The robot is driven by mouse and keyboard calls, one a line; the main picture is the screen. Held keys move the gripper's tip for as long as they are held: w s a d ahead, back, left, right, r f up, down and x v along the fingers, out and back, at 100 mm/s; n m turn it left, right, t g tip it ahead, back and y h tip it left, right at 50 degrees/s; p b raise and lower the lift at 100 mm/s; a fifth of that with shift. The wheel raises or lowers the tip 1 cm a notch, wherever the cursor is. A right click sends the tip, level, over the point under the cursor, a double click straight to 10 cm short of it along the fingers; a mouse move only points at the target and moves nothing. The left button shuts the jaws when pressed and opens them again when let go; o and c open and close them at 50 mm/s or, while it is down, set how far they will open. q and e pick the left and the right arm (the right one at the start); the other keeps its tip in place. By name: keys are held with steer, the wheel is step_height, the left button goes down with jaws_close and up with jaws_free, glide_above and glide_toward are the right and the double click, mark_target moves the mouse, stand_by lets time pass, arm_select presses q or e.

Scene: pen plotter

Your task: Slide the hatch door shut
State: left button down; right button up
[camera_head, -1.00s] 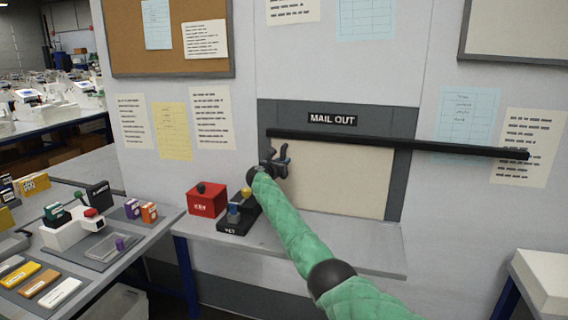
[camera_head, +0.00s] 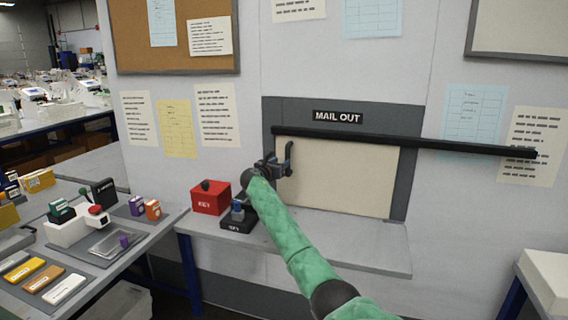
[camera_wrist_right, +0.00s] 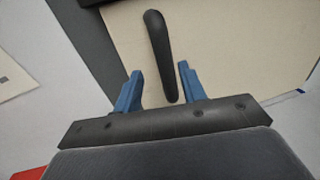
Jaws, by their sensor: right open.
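The hatch door (camera_head: 345,183) is a cream panel under the black rail (camera_head: 400,142) and the MAIL OUT sign (camera_head: 337,117). It fills the grey-framed opening below the rail, and it also shows in the right wrist view (camera_wrist_right: 235,45). Its dark upright handle (camera_head: 289,154) is at the door's left side. My right gripper (camera_head: 284,166) is at the handle. In the right wrist view the handle (camera_wrist_right: 160,50) stands between the two blue fingertips of the open gripper (camera_wrist_right: 160,85), with a gap on each side. My left gripper is not in view.
A red box (camera_head: 210,198) and a black stand (camera_head: 238,222) sit on the ledge (camera_head: 350,245) left of the door. A table (camera_head: 150,240) with several small boxes is at the left. The ledge's right part is clear.

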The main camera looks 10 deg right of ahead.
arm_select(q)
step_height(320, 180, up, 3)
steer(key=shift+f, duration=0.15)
arm_select(e)
steer(key=v, duration=0.2)
steer(key=shift+s+a, duration=0.2)
steer(key=shift+s, duration=0.05)
